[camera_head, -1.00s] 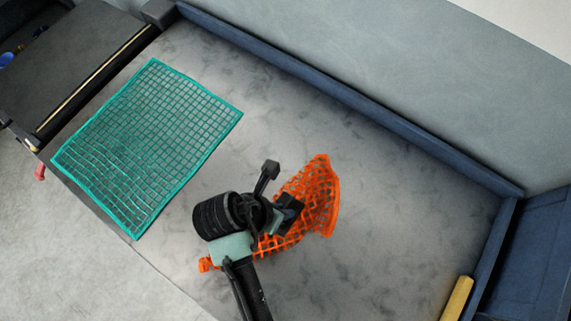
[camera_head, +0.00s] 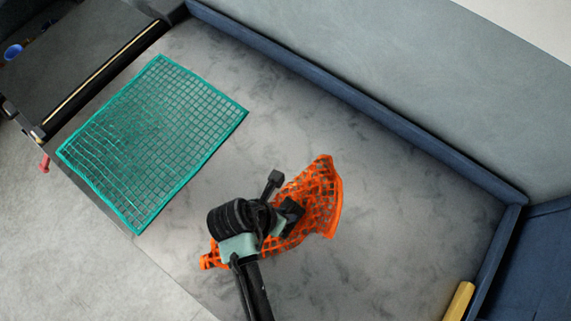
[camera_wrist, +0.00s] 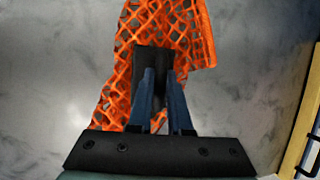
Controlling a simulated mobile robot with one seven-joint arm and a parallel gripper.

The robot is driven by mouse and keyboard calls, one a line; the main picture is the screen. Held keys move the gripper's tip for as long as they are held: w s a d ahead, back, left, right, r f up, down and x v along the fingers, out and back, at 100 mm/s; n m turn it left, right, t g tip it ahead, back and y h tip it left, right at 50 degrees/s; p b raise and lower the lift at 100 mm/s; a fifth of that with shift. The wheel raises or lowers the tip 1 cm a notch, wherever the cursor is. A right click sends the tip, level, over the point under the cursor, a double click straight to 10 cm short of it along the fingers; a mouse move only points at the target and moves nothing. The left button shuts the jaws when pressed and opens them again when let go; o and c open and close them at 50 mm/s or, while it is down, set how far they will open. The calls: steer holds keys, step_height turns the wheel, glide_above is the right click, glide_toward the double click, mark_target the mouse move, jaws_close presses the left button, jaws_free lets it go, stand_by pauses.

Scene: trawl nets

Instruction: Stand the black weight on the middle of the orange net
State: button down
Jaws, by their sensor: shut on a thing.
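The orange net (camera_head: 322,200) lies on the grey deck, uneven and narrow, with its near-left end (camera_head: 208,260) showing past my arm. It also fills the upper middle of the wrist view (camera_wrist: 190,35). My gripper (camera_head: 284,220) is over the middle part of the net in the head view. Its two blue fingers (camera_wrist: 163,85) are shut on the black weight (camera_wrist: 153,59), a dark block in front of the net. The weight also shows past the fingers in the head view (camera_head: 292,208). I cannot tell whether its base touches the net.
A teal net (camera_head: 150,145) lies flat at the left of the deck. A blue rail (camera_head: 370,105) runs along the back and right edges. A yellow block (camera_head: 459,301) is at the lower right. The deck right of the orange net is clear.

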steer(key=shift+w+f, duration=0.1)
steer(key=shift+f, duration=0.2)
steer(key=c, duration=0.8)
jaws_free()
steer(key=shift+c, duration=0.2)
